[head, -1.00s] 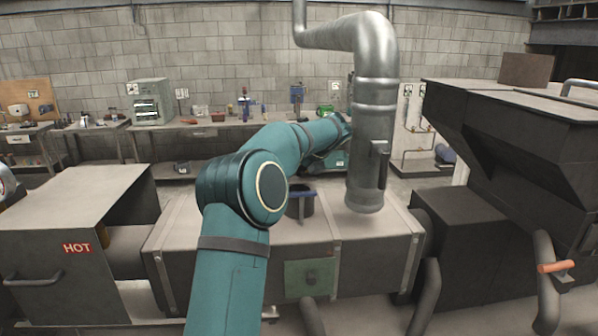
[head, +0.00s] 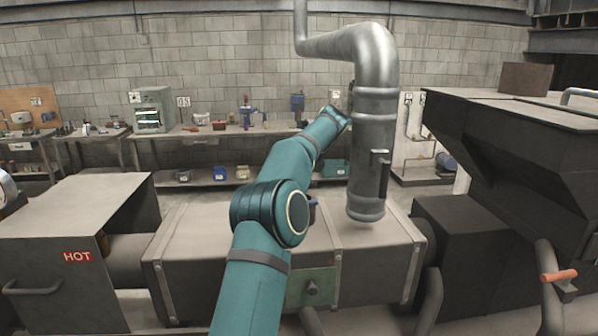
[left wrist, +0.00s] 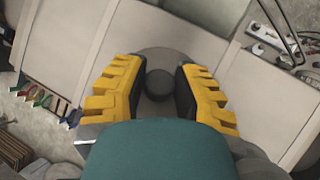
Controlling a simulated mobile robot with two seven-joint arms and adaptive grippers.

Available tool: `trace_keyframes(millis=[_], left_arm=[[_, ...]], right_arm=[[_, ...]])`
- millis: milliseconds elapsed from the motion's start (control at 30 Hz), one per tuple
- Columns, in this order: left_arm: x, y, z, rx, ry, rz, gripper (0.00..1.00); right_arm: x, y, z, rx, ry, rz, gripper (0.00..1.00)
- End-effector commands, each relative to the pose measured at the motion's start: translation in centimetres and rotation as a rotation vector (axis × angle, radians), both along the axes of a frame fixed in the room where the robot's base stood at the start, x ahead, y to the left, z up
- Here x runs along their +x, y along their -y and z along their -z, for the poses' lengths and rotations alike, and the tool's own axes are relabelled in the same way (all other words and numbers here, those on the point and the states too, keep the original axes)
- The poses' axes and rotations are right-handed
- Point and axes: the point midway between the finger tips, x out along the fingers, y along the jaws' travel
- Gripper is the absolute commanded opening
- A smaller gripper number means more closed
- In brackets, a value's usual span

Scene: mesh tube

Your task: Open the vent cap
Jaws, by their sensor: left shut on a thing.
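In the left wrist view, the yellow fingers of my left gripper (left wrist: 160,93) are closed around a dark round knob (left wrist: 160,82). The knob stands on a grey disc (left wrist: 165,55), which looks like the vent cap, above a pale panelled surface. I cannot tell whether the disc is seated or raised. The gripper and cap are hidden there. My right gripper is not in view.
A metal pipe (head: 373,130) hangs over a long grey duct (head: 378,245), close to my forearm. A box marked HOT (head: 80,210) stands at left, a dark hopper (head: 520,120) at right. Benches with tools line the back wall.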

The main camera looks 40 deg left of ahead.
Motion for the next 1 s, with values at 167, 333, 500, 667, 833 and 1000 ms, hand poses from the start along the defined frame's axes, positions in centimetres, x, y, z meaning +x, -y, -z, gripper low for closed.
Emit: trace_keyframes(millis=[167, 333, 500, 667, 833, 1000], left_arm=[[-0.02, 0.00, 0.16, -0.001, -0.003, -0.001, 0.00], [-0.01, 0.00, 0.14, -0.001, -0.003, -0.001, 0.58], [-0.01, 0.00, 0.07, -0.001, -0.001, -0.001, 0.58], [-0.04, 0.02, 0.03, 0.004, 0.002, 0.000, 0.58], [-0.20, 0.23, 0.12, 0.023, 0.017, 0.002, 0.58], [-0.48, 0.61, 0.36, 0.066, 0.051, 0.003, 0.58]], right_arm=[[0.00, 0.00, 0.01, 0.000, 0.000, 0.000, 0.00], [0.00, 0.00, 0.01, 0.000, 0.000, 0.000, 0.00], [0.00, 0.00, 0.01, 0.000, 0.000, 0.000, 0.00], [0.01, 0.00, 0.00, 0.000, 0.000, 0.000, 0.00], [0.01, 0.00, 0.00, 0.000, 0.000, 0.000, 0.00], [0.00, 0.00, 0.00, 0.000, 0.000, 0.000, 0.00]])
